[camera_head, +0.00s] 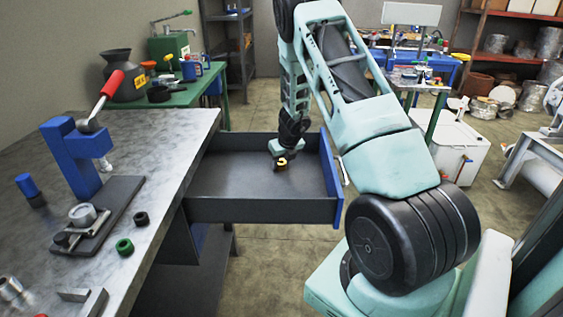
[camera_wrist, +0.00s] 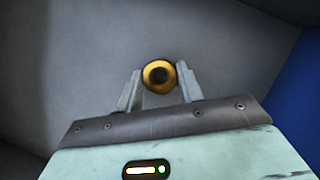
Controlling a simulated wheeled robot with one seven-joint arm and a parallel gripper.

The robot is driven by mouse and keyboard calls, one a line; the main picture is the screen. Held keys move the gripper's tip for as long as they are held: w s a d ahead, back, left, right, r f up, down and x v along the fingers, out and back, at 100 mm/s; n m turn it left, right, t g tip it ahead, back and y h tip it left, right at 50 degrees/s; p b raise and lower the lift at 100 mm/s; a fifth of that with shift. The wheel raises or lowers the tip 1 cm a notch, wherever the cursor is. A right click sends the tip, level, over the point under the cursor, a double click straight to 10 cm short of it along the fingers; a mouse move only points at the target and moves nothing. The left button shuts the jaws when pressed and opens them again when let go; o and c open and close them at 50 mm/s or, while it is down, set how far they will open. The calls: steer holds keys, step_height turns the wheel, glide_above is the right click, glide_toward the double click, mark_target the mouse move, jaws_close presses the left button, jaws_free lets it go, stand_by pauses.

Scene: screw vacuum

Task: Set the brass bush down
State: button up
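The brass bush (camera_wrist: 159,77) is a short golden ring with a dark bore, seen end-on in the wrist view. It lies between the tips of my gripper (camera_wrist: 159,80), one finger close against each side, and the fingers look shut on it. In the head view my gripper (camera_head: 280,154) reaches down into the open drawer (camera_head: 232,184), with the brass bush (camera_head: 281,162) at its tip. The bush is over the grey drawer floor; I cannot tell whether it touches it.
The drawer has raised walls and a blue front (camera_head: 330,178) at its right. To the left, the metal workbench (camera_head: 168,142) carries a blue press (camera_head: 75,150), a green ring (camera_head: 125,246) and a dark ring (camera_head: 141,218). The drawer floor around the bush is clear.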

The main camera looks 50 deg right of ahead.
steer(key=shift+o, duration=1.2)
